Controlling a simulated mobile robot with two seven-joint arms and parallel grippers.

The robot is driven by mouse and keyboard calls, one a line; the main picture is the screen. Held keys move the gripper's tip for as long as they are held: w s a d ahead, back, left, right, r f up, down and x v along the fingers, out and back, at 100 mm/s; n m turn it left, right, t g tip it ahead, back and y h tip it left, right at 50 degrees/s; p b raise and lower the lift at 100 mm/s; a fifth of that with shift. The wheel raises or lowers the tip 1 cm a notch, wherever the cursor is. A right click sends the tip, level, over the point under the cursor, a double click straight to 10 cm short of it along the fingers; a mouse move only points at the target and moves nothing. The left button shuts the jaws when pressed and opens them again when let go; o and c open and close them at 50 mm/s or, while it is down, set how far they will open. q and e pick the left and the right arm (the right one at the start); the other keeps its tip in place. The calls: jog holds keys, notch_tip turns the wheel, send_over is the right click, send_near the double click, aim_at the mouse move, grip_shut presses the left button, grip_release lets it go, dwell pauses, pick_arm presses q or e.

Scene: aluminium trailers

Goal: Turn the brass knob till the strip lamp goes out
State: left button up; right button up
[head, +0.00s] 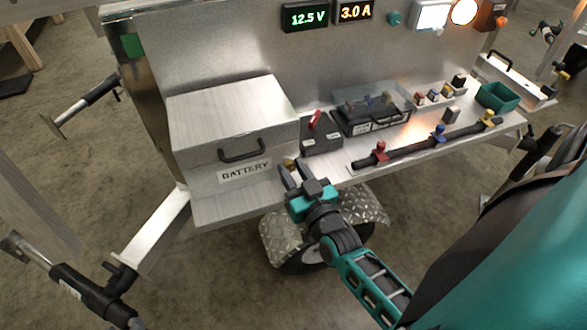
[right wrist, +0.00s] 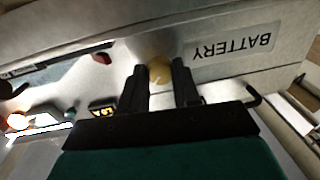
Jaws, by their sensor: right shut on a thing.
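A white rectangular lamp (head: 431,14) and a round warm lamp (head: 464,12) both glow on the upright panel. I cannot tell for certain which is the strip lamp. My left gripper is not in view.
A black box with a red lever (head: 321,137) stands to the right. Beyond it are a clear-covered unit (head: 372,108), a dark bar with coloured terminals (head: 425,143) and a green tray (head: 499,97). Panel displays read 12.5 V (head: 305,16) and 3.0 A (head: 354,12).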

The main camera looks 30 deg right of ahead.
jog(key=shift+m+p, duration=0.4)
jog(key=shift+m, duration=1.2)
jog(key=shift+f+m, duration=0.1)
jog(key=shift+m, duration=0.2)
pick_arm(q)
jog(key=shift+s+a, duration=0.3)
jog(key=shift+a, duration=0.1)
pick_arm(e)
jog(key=o, duration=1.1)
jog(key=shift+c, duration=0.2)
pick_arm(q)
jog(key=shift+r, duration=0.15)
